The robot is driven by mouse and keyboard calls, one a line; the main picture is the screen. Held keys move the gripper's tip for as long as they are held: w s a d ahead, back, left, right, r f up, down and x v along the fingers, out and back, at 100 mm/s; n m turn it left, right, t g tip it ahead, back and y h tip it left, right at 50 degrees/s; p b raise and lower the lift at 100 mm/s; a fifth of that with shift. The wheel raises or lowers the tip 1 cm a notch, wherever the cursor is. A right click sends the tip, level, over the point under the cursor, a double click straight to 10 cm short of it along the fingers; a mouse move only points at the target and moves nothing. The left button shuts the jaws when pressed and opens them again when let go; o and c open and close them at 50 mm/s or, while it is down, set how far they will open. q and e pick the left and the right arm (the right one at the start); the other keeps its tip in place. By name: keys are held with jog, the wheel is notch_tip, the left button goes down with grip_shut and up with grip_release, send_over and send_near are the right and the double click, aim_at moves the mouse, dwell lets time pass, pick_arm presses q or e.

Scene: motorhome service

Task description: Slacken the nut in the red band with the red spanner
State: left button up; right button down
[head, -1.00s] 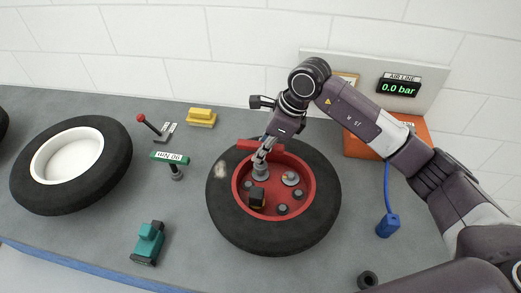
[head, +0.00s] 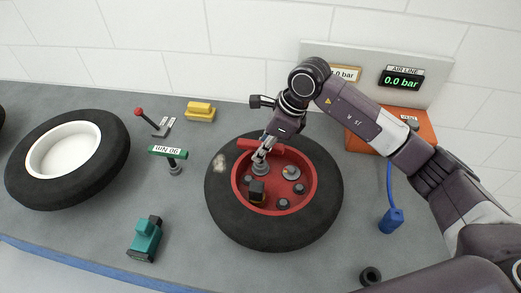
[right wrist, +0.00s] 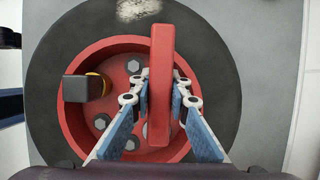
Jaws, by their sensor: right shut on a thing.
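The red spanner is a red bar handle (head: 247,144) above a grey socket (head: 261,169), standing over the upper left of the red wheel hub (head: 310,196). In the right wrist view its red bar (right wrist: 161,65) runs up between the fingers. My right gripper (head: 262,153) is shut on this bar, with a finger on each side in the right wrist view (right wrist: 161,98). Several grey nuts (head: 283,204) show in the hub. I cannot make out a red band on any nut; whatever is under the socket is hidden. My left gripper is not in view.
A black block (head: 257,190) with a yellow ring stands in the hub beside the spanner. A black tyre (head: 230,225) surrounds the hub. A green-handled tool (head: 168,152), a teal tool (head: 145,238), a yellow block (head: 201,111) and a white-rimmed wheel (head: 110,165) are left.

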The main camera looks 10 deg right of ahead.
jog(key=shift+n+g+b, duration=0.3)
jog(key=shift+n+b, duration=0.7)
jog(key=shift+n, duration=0.1)
jog(key=shift+y, duration=0.3)
jog(key=shift+r, duration=0.1)
jog(key=shift+n+g+b, duration=0.3)
jog(key=shift+n+b, duration=0.15)
jog(key=shift+n, duration=0.15)
jog(key=shift+n+g+b, duration=0.3)
jog(key=shift+n+b, duration=0.1)
jog(key=shift+n, duration=0.1)
